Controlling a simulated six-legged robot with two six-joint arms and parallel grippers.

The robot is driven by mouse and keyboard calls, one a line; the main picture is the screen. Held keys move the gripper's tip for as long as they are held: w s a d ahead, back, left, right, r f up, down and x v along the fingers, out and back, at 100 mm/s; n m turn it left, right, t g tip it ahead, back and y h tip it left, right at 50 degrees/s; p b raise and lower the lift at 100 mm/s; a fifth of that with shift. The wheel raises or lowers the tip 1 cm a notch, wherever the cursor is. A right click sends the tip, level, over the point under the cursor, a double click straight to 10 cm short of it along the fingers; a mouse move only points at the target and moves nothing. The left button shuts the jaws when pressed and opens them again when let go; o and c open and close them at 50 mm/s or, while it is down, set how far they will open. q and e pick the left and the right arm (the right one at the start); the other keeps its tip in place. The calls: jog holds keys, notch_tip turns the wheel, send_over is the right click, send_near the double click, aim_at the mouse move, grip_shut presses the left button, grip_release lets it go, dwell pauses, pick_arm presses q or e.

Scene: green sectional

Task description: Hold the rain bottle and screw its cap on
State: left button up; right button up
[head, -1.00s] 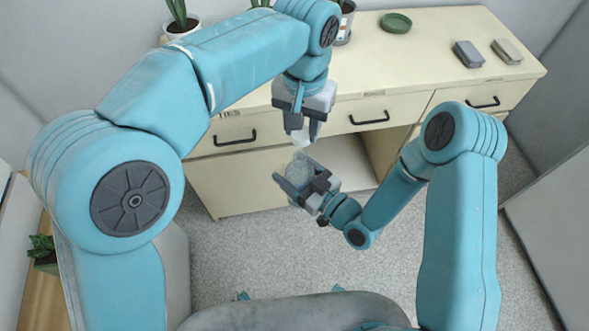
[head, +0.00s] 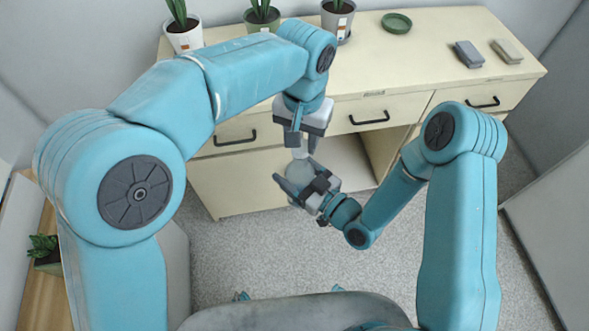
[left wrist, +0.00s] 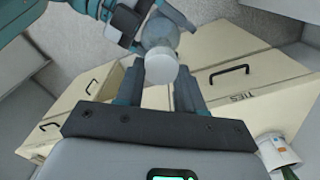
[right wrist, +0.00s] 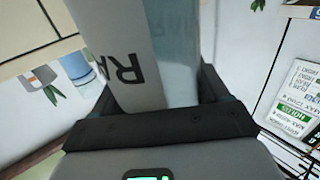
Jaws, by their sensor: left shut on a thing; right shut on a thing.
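The rain bottle (head: 300,172) is a pale, translucent bottle held in my right gripper (head: 306,188). In the right wrist view the bottle (right wrist: 182,60) fills the jaws, and its white label shows the letters "RA". The white cap (head: 300,153) is between the fingers of my left gripper (head: 301,146), directly above the bottle. In the left wrist view the cap (left wrist: 160,68) lines up with the bottle's top (left wrist: 160,32). Cap and bottle look to be touching, but I cannot tell whether the threads are engaged.
A cream desk (head: 440,70) with drawers stands behind the grippers. Several potted plants, a green dish (head: 396,23) and two small boxes (head: 468,54) are on its top. Carpeted floor (head: 400,255) lies open below. A plant (head: 43,250) is at the far left.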

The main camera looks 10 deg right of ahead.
dwell(0.5)
pick_arm(q)
jog(key=shift+f, duration=0.9)
jog(key=shift+f, duration=0.5)
